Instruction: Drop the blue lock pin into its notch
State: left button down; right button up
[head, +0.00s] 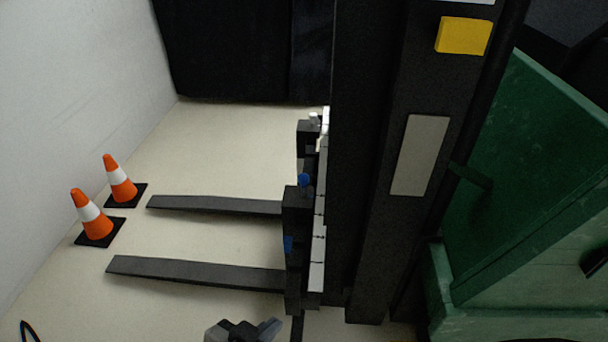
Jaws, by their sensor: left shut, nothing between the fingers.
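A blue lock pin (304,180) shows as a small round knob at the top of the near fork's black hanger, on the upright carriage (319,225). My left gripper (242,329) is at the bottom edge, partly cut off, below and left of the hanger, apart from the pin. It is shut and empty. My right gripper is out of view.
Two forks, a near one (190,271) and a far one (215,205), reach left from the carriage. Two orange cones (93,217) (119,183) stand beyond their tips. A tall black mast (385,240) and green body (540,190) fill the right. Pale floor lies open between the forks.

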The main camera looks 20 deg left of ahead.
aim_at(303, 179)
jog(key=u, duration=1.9)
jog(key=i, duration=0.9)
jog(key=z, duration=2.8)
